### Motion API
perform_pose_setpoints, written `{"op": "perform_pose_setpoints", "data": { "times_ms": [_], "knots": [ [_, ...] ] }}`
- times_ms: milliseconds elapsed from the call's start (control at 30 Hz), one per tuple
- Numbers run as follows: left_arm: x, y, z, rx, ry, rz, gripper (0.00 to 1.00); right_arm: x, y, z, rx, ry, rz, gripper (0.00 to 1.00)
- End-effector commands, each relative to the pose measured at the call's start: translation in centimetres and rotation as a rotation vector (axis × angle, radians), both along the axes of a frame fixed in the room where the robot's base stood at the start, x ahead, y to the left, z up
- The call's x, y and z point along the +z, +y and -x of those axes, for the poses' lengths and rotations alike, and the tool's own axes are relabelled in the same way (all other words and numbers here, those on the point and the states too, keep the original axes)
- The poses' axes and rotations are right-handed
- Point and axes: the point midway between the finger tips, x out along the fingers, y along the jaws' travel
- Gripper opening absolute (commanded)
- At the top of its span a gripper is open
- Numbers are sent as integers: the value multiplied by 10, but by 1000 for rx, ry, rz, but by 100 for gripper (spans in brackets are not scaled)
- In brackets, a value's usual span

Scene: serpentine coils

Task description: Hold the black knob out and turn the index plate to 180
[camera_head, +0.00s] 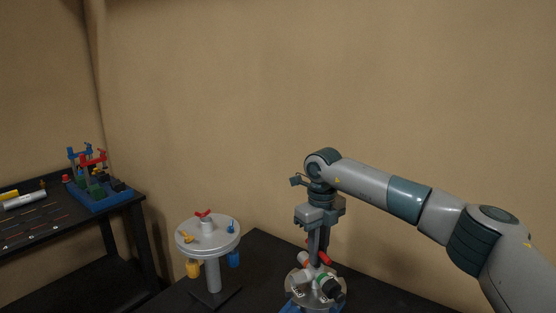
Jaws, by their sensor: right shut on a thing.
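A round grey metal plate (296,287), which looks like the index plate, sits low on the dark table with a blue base under it. On it are a white and orange part (304,259), a green-ringed part (320,278) and a black knob (337,285) at its right. A red handle (325,258) slants across behind my fingers. My right gripper (316,262) points straight down over the plate and is shut, apparently on the red handle; the fingertips are small and partly hidden. The plate's marks cannot be read. My left gripper is out of view.
A grey round stand (208,246) with red, yellow and blue knobs stands left of the plate. A black bench (60,233) at far left holds a blue tray (106,201) with coloured parts. Bare table (262,262) lies between stand and plate. A tan wall is behind.

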Motion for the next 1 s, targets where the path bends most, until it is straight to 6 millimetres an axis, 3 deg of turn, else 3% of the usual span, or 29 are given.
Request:
{"op": "perform_pose_setpoints", "data": {
  "times_ms": [400,1000],
  "knots": [
    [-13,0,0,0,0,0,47,-1,0,0,349,0,0,0],
    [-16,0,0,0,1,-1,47,0,0,0,469,1,-1,0]
  ]
}}
